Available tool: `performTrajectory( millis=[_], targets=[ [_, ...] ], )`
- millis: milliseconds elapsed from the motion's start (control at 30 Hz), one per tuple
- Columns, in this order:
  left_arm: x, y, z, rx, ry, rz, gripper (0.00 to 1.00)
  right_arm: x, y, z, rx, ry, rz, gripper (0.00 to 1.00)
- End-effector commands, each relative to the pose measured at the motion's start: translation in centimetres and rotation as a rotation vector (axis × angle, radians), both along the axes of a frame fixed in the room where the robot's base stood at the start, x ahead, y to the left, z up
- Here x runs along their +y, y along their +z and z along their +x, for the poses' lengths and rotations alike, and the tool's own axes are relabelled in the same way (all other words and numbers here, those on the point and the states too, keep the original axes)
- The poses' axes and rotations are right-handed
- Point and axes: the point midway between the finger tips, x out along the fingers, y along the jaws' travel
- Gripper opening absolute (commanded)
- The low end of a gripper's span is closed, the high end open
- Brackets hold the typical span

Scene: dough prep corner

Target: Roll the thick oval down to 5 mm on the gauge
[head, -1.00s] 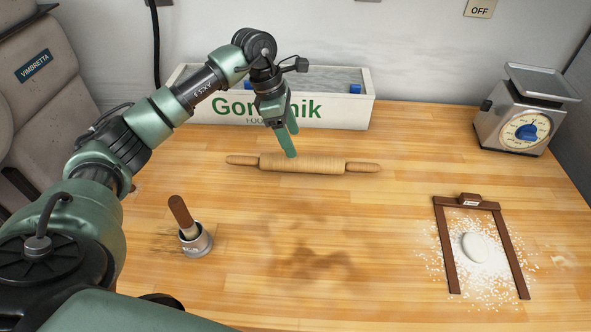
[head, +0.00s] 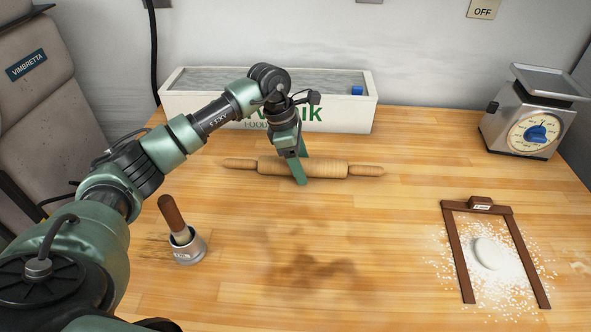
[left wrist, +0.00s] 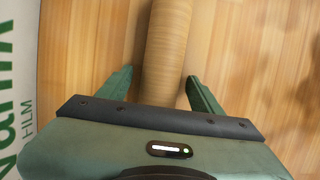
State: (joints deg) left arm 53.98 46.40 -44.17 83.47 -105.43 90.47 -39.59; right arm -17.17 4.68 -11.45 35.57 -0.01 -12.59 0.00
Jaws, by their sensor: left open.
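A wooden rolling pin (head: 330,169) lies crosswise on the table in the head view. My left gripper (head: 302,175) is open at the pin's middle; in the left wrist view its two fingers (left wrist: 160,90) stand on either side of the pin's barrel (left wrist: 167,45). I cannot tell whether they touch it. The pale dough oval (head: 489,253) lies on scattered flour at the right. A brown gauge frame (head: 507,245) stands around it on three sides, open toward the front. The small label on its top block is too small to read. My right gripper is not in view.
A metal cup (head: 189,250) with a brown-handled tool stands at the left front. A long white box (head: 345,116) stands behind the pin. A scale (head: 523,130) stands at the back right. The table's middle is clear apart from dark smudges (head: 305,275).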

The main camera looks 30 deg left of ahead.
Motion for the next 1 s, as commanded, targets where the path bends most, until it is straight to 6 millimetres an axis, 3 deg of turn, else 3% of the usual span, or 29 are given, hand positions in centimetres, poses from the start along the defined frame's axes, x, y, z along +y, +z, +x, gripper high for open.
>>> performTrajectory(
  millis=[67, 300, 567, 1000],
  targets=[
    [0.0, 0.1, 0.0, 0.0, 0.0, 0.0, 0.65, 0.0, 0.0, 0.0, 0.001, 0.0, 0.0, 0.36],
    [0.0, 0.0, 0.0, 0.0, 0.0, 0.0, 0.0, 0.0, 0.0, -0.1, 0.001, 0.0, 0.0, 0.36],
    [0.0, 0.5, 0.1, -0.004, 0.0, -0.001, 0.0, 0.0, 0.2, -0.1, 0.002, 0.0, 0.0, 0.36],
    [0.0, 3.6, 0.1, -0.005, 0.0, -0.001, 0.0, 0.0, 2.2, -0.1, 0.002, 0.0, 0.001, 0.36]
  ],
)
